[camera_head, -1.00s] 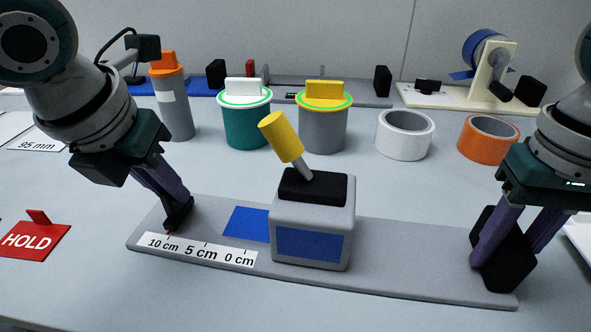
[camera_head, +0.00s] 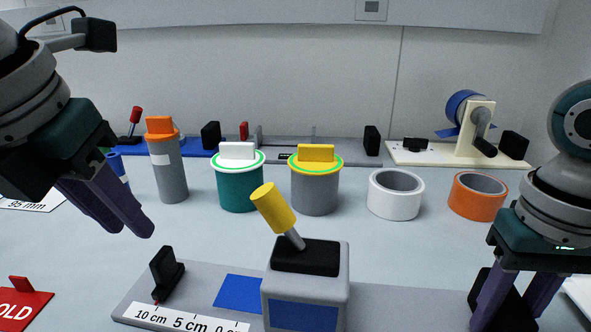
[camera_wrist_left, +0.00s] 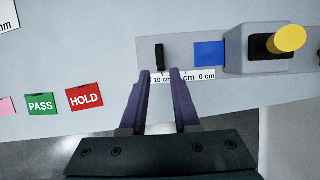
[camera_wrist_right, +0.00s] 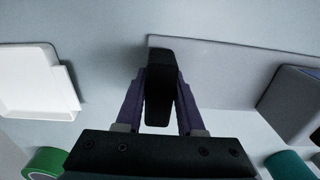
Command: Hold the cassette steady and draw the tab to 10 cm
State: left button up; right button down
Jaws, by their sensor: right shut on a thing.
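The cassette is a long grey base (camera_head: 390,298) with a grey housing (camera_head: 332,285), black-topped, with a tilted yellow-headed lever (camera_head: 273,208). A black upright tab (camera_head: 167,272) stands at the left end of the base, its red pointer at the 10 cm mark of the white scale (camera_head: 180,322). A blue strip (camera_head: 238,292) shows between tab and housing. My left gripper (camera_head: 126,232) is open and empty, above and apart from the tab; the left wrist view shows the tab (camera_wrist_left: 159,57) just beyond its fingertips. My right gripper (camera_wrist_right: 160,80) is shut on the black end block (camera_wrist_right: 158,95) of the base.
Behind stand an orange-capped bottle (camera_head: 170,172), a teal tub (camera_head: 239,185), a grey tub (camera_head: 315,190), a white roll (camera_head: 395,195) and an orange roll (camera_head: 477,197). A red HOLD card (camera_head: 22,308) lies at left; a green PASS card (camera_wrist_left: 40,104) is beside it.

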pick_arm(q)
jog(key=shift+v, duration=1.7)
pick_arm(e)
jog(key=shift+s+f, duration=0.1)
jog(key=shift+c, duration=2.2)
grip_release()
